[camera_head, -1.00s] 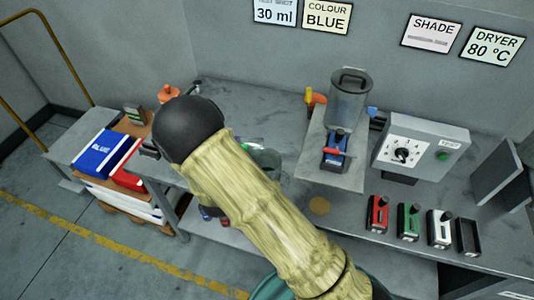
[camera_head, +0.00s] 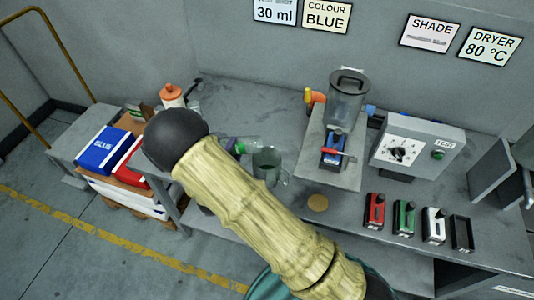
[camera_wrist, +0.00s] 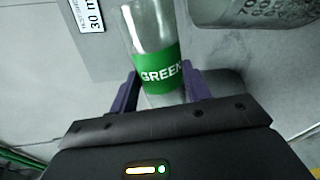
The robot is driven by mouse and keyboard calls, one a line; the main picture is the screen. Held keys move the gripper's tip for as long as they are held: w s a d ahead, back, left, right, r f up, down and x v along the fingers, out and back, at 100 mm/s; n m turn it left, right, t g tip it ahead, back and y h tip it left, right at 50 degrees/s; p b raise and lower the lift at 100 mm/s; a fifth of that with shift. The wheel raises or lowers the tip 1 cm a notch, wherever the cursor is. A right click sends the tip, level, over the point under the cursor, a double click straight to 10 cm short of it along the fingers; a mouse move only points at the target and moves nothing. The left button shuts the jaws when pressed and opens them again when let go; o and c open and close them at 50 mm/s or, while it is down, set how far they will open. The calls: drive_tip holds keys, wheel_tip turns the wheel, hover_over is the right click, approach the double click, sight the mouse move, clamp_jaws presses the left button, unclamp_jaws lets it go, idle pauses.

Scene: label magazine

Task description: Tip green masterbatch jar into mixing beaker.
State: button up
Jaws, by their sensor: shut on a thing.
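My gripper (camera_wrist: 155,92) is shut on a clear jar with a green band reading GREEN (camera_wrist: 160,76). In the head view the jar's green part (camera_head: 239,148) shows just past my arm. There the jar is tipped well over, its clear end towards the mixing beaker (camera_head: 268,168). The clear glass mixing beaker stands on the bench with its handle to the right. Its marked wall (camera_wrist: 262,12) shows at the top right of the wrist view. My arm hides most of the jar and gripper in the head view. I cannot tell whether anything is flowing.
A clear hopper (camera_head: 347,95) with a blue and red unit stands behind right on a grey plate. A control box (camera_head: 415,148) is further right. Red (camera_head: 375,210), green (camera_head: 404,216) and white (camera_head: 433,225) small units line the front. An orange-capped bottle (camera_head: 172,95) is left.

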drive_tip(key=n+h+p, duration=0.1)
drive_tip(key=n, duration=0.2)
drive_tip(key=a+n+p, duration=0.1)
drive_tip(key=n, duration=0.2)
drive_tip(key=a+r+n+h+p, duration=0.1)
drive_tip(key=n+p, duration=0.1)
drive_tip(key=n, duration=0.1)
drive_tip(key=shift+w+n+t+h, duration=0.25)
drive_tip(key=shift+n+t+h, duration=0.05)
drive_tip(key=shift+t, duration=0.1)
drive_tip(key=shift+w+a+f+n+b, duration=0.1)
drive_tip(key=shift+w+f+n+b, duration=0.1)
drive_tip(key=shift+f+n+b, duration=0.4)
drive_tip(key=shift+a+r+n+p, duration=0.1)
drive_tip(key=shift+r+n+p, duration=0.1)
drive_tip(key=shift+n+p, duration=0.25)
drive_tip(key=shift+s+a+r+n+t+h, duration=0.2)
drive_tip(key=shift+a+r+n+t+h, duration=0.1)
drive_tip(key=shift+n, duration=0.55)
